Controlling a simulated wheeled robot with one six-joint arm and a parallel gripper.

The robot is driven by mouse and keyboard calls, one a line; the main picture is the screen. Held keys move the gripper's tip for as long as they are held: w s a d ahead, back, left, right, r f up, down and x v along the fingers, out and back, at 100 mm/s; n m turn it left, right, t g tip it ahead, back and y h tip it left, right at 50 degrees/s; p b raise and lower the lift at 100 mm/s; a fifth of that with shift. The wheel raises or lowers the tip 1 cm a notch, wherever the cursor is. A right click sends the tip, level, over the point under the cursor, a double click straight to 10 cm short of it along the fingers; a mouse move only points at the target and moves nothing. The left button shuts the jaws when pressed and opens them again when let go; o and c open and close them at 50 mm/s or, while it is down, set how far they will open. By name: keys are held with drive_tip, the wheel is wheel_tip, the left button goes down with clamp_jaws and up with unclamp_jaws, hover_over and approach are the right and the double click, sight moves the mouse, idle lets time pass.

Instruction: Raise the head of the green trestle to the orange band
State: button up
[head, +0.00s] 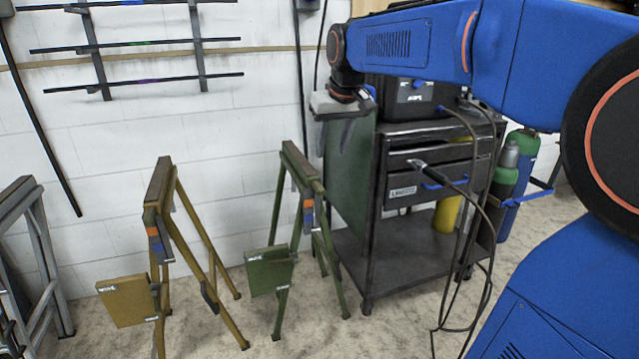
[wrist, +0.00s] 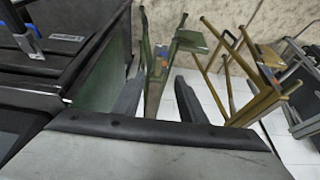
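The green trestle (head: 296,163) stands on splayed legs left of the dark cart in the head view, its narrow head bar on top. Just below the head are an orange band (head: 308,203) and a blue band (head: 309,219). A green plate (head: 270,271) sticks out low on its left. The trestle also shows in the wrist view (wrist: 146,50), partly hidden between and behind the fingers. My gripper (head: 349,131) is above and right of the trestle head in the head view, in front of the cart's side. Its two fingers (wrist: 159,80) are apart, with nothing visibly held.
A yellow trestle (head: 157,185) stands to the left, and a grey trestle (head: 38,235) at the far left. The dark cart (head: 372,225) stands close on the right, with hanging cables (head: 484,240) and gas cylinders (head: 511,180) beyond. A white wall is behind.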

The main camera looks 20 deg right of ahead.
sight(319, 186)
drive_tip(key=w+x, duration=0.1)
drive_tip(key=x, duration=0.5)
drive_tip(key=w+x, duration=0.1)
drive_tip(key=x, duration=0.5)
drive_tip(key=r+x, duration=0.1)
drive_tip(key=x, duration=0.5)
drive_tip(key=shift+w+d+r, duration=0.15)
drive_tip(key=shift+w, duration=0.25)
